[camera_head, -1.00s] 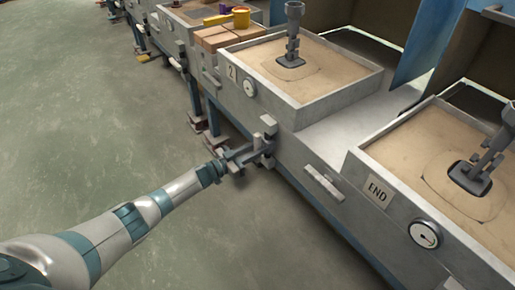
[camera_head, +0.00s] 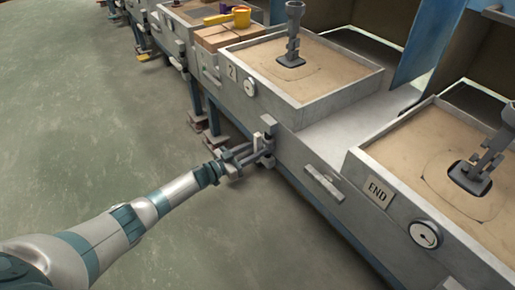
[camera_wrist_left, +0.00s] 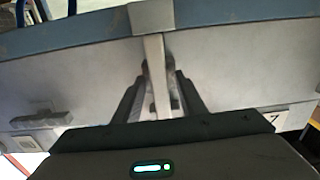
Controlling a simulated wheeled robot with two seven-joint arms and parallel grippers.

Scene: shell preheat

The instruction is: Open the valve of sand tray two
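Sand tray two (camera_head: 310,92), marked with a 2 plate (camera_head: 232,73), is a grey box of sand. Its valve (camera_head: 268,128) sits low on the front face near the tray's corner, with a pale bar handle. My left gripper (camera_head: 262,151) is at this valve, its fingers apart and pointing toward it. In the left wrist view the pale handle (camera_wrist_left: 156,66) stands between the two dark fingers, with my left gripper (camera_wrist_left: 160,82) around it and narrow gaps showing beside it. Contact cannot be told. My right gripper is not in view.
The END tray (camera_head: 440,150) stands at right, with its own gauge (camera_head: 425,234) and a front handle (camera_head: 325,183). Tray two's gauge (camera_head: 249,87) is by its number. Floor at left is clear.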

